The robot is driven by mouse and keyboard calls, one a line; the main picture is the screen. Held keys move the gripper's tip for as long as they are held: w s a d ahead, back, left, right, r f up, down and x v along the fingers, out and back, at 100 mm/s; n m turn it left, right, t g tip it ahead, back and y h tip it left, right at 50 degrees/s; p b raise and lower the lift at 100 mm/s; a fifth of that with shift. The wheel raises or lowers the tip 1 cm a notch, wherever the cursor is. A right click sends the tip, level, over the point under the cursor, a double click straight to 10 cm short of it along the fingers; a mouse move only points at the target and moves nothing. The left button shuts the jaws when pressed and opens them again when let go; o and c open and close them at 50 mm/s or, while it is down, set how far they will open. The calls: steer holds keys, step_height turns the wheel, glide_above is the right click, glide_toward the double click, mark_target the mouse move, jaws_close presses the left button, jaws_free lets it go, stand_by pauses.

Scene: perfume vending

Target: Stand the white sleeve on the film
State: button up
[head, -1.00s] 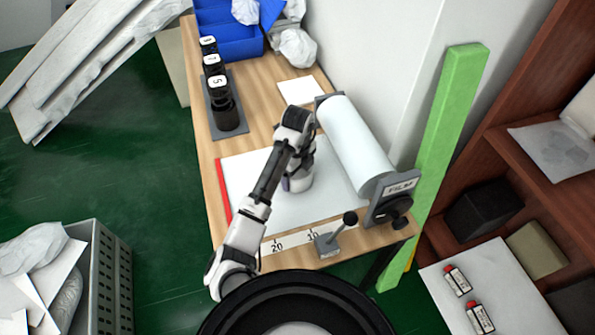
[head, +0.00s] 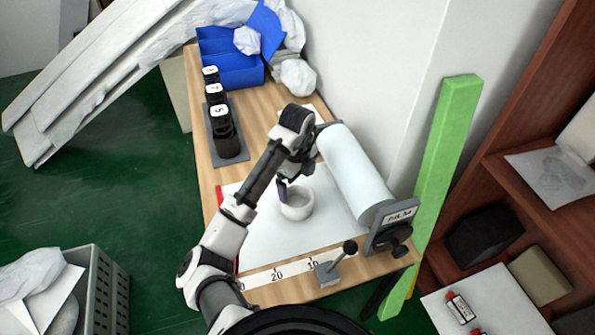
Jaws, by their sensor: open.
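The white sleeve (head: 297,206) is a short hollow cylinder standing upright on the white film sheet (head: 270,232) spread on the bench. Its open top faces up. My gripper (head: 290,182) is open just above and behind the sleeve. One dark finger shows at the sleeve's left rim; I cannot tell whether it touches. The other finger is hidden by my wrist. The film roll (head: 354,172) lies along the bench's right side in a grey holder marked FILM (head: 393,228).
A ruler strip (head: 277,273) and a small lever (head: 336,264) are at the bench's front edge. Black numbered bottles (head: 224,130) stand on a tray at the left. Blue bins (head: 232,68) are at the back. A green post (head: 440,170) stands at the right.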

step_height(320, 180, up, 3)
stand_by(0.3)
